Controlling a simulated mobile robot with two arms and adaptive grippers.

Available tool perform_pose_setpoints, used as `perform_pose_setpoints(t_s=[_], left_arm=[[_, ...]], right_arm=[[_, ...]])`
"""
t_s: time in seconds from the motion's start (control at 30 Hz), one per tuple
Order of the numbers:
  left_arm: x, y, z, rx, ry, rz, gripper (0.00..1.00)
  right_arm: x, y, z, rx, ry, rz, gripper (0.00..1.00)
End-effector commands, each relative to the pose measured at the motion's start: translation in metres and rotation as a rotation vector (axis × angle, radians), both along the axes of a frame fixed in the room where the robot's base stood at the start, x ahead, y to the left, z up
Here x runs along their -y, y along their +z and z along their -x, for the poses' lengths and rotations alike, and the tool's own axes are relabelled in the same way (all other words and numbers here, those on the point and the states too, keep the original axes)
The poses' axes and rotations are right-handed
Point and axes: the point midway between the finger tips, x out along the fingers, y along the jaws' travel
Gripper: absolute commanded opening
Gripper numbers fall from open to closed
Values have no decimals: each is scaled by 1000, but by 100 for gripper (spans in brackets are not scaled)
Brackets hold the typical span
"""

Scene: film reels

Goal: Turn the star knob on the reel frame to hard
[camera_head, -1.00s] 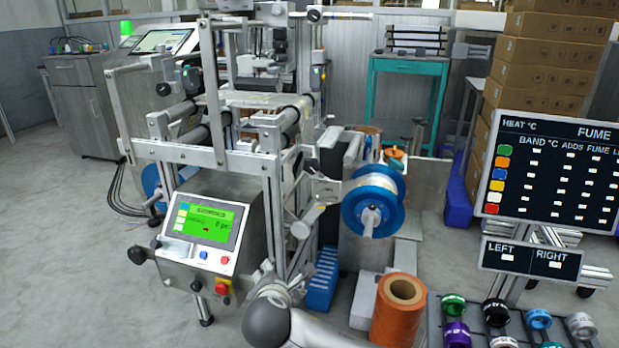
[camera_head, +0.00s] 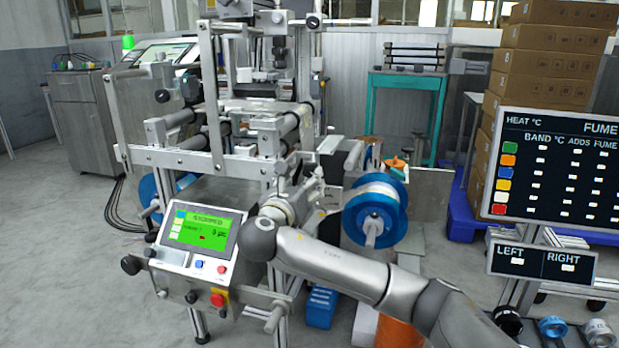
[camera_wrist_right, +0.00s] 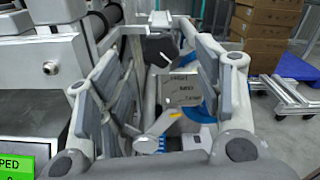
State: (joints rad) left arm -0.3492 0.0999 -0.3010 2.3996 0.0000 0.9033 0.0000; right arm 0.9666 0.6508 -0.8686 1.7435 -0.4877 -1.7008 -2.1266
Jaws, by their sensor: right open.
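The reel frame (camera_head: 245,160) stands at the centre left in the head view. My right gripper (camera_head: 312,182) is at its right side, just left of the blue reel (camera_head: 374,212). In the right wrist view my right gripper (camera_wrist_right: 160,62) is open, with its fingers spread left and right. Between them shows a dark knob (camera_wrist_right: 160,47), which looks like the star knob. Below it is a plate (camera_wrist_right: 180,90) with several printed words, MID among them. I cannot read the knob's setting. Touch between fingers and knob cannot be told. My left gripper is out of view.
A green-screened control box (camera_head: 200,235) sits at the front of the frame, close to my right wrist. An orange roll (camera_head: 398,333) stands low behind my right forearm. A dark board (camera_head: 553,165) and stacked cartons (camera_head: 545,75) are at the right.

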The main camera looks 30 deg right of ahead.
Motion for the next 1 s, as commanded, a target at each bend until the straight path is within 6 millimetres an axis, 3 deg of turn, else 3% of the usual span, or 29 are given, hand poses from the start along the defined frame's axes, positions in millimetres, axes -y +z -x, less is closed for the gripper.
perform_pose_setpoints(t_s=[0.1, 0.3, 0.73, 1.0], left_arm=[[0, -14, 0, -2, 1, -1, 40], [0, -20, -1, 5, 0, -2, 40], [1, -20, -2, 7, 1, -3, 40], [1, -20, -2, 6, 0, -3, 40]], right_arm=[[20, -4, -16, 1, -5, -1, 61], [40, -3, -34, 0, -1, -2, 61], [48, 0, -41, 1, 1, -2, 61], [48, -1, -41, 1, 1, -2, 28]])
